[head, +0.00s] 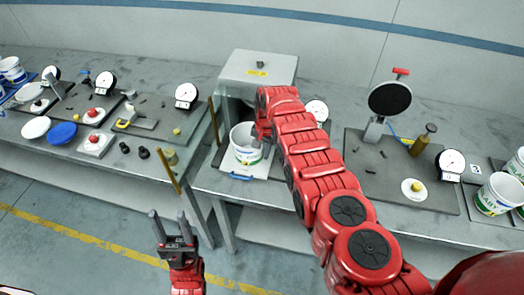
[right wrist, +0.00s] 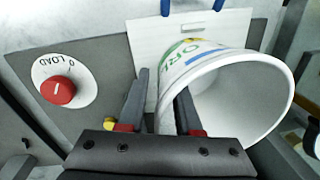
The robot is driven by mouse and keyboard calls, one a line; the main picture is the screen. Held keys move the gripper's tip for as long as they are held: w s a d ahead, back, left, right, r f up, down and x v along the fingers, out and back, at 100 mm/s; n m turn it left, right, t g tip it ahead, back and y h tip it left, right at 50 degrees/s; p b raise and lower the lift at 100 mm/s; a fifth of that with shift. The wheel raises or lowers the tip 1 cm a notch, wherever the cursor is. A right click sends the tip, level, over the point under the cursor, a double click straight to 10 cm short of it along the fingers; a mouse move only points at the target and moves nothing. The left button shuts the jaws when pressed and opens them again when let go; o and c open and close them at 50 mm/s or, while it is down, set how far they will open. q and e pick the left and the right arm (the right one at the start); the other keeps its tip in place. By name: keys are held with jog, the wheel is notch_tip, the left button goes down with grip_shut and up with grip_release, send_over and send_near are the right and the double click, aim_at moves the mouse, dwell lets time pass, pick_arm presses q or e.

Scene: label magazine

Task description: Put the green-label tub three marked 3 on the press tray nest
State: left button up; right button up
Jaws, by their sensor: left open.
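A white tub with a green label (head: 243,150) stands on or just over the white press tray (head: 226,168), which has a blue handle. In the right wrist view the tub (right wrist: 235,92) shows its open mouth and part of its label; no number is readable. My right gripper (right wrist: 165,100) straddles the tub's wall, one finger inside the rim and one outside. A gap shows beside the outer finger, so it looks open. The white tray (right wrist: 148,40) lies behind the tub. My left gripper (head: 172,228) is open and empty over the floor in front of the benches.
The grey press housing (head: 258,68) stands behind the tray. A red button on a round load dial (right wrist: 58,90) sits left of the gripper. More tubs (head: 497,194) stand at the right. A gauge and black disc stand (head: 389,98) occupy the right bench.

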aim_at(263, 144)
jog(key=shift+r, duration=0.1)
jog(key=shift+r+p, duration=0.35)
jog(key=shift+p, duration=0.15)
notch_tip(263, 144, up, 3)
jog(key=p, duration=0.3)
jog(key=shift+s+r, duration=0.1)
jog(key=shift+d+r+b, duration=0.2)
jog(key=shift+r+b, duration=0.25)
jog(key=shift+b, duration=0.3)
jog(key=shift+r, duration=0.3)
jog(key=shift+r+b, duration=0.35)
jog(key=shift+r, duration=0.05)
jog(key=r, duration=0.2)
jog(key=r+b, duration=0.1)
jog(key=r, duration=0.2)
jog(key=shift+s+d+r, duration=0.2)
jog(key=shift+d+r, duration=0.05)
jog(key=shift+r, duration=0.05)
